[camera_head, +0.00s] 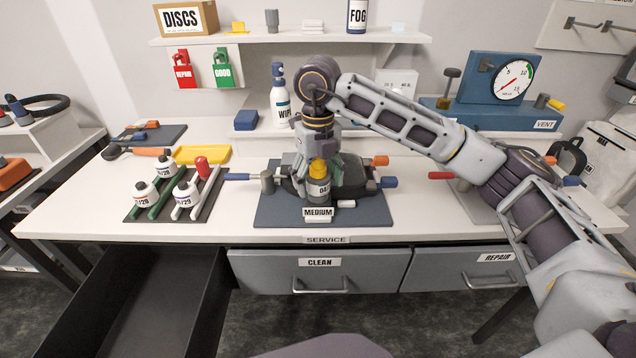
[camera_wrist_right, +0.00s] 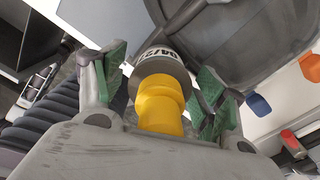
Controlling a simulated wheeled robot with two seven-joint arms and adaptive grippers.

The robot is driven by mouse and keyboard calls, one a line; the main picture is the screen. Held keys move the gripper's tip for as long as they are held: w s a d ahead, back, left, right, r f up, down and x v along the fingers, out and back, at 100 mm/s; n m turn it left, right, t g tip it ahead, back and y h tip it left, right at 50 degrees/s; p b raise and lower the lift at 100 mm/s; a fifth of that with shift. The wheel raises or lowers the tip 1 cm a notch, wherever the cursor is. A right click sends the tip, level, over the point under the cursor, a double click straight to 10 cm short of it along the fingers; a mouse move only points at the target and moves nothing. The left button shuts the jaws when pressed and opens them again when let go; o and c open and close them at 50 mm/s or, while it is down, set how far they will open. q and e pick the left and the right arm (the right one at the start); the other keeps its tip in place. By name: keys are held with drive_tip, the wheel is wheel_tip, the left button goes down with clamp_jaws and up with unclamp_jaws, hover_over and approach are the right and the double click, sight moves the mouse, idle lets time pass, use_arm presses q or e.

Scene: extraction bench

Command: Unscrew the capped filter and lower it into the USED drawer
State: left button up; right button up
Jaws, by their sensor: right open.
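The filter (camera_head: 319,188) has a yellow cap and a white label. It sits at the dark unit (camera_head: 355,180) on the blue-grey mat marked MEDIUM. My right gripper (camera_head: 317,160) is over it from above. In the right wrist view my right gripper (camera_wrist_right: 165,85) is open, its green-padded fingers on either side of the yellow cap (camera_wrist_right: 160,104), with gaps visible. The filter's label (camera_wrist_right: 160,58) is partly readable there. An open, empty-looking dark drawer (camera_head: 180,285) is at the lower left; its front label is out of view. My left gripper is not seen.
A rack (camera_head: 205,207) with several white, labelled filters stands left of the mat. Closed drawers marked CLEAN (camera_head: 318,272) and REPAIR (camera_head: 470,268) are under the bench. A gauge box (camera_head: 475,90) stands at the back right. Bare bench (camera_head: 80,208) lies at the front left.

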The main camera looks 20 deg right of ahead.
drive_tip(key=shift+m, duration=1)
drive_tip(key=c, duration=1.2)
drive_tip(key=shift+n, duration=0.3)
